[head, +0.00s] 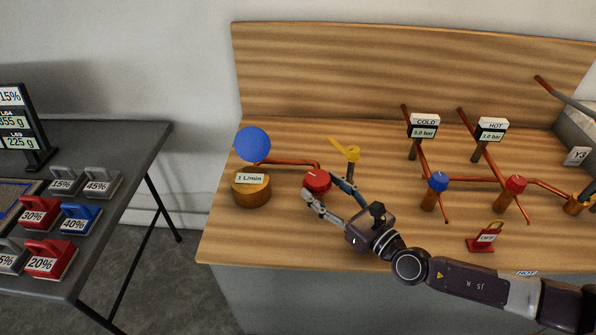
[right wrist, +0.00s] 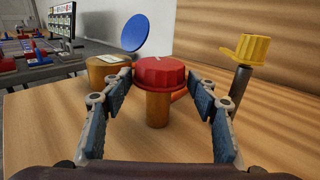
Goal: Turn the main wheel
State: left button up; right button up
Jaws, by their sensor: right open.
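A red ribbed wheel (head: 317,181) sits at the left part of the wooden bench, at the end of a copper pipe. No label on it names it as the main wheel. In the right wrist view the red wheel (right wrist: 160,73) stands on a short wooden post, straight ahead between the fingers. My right gripper (head: 321,189) is open, with its fingers spread on either side of the wheel. Whether the fingertips touch the wheel cannot be told. My left gripper is not in view.
A yellow handle (head: 346,152) stands close behind the gripper. A wooden cylinder (head: 252,192) labelled 1 L/min and a blue disc (head: 253,144) are to the left. Blue (head: 438,181) and red (head: 515,184) knobs stand right, with a red OFF tag (head: 485,238) in front.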

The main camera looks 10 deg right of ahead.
aim_at(312, 178)
jog(key=p+x, duration=0.1)
jog(key=x, duration=0.3)
jog(key=shift+w+a+r, duration=0.15)
jog(key=shift+x, duration=1.65)
jog(key=c, duration=1)
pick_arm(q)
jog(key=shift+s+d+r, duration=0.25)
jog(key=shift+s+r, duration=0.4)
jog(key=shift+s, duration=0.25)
pick_arm(e)
jog(key=shift+w+f, duration=0.1)
jog(key=shift+f, duration=0.2)
jog(key=shift+c, duration=1.4)
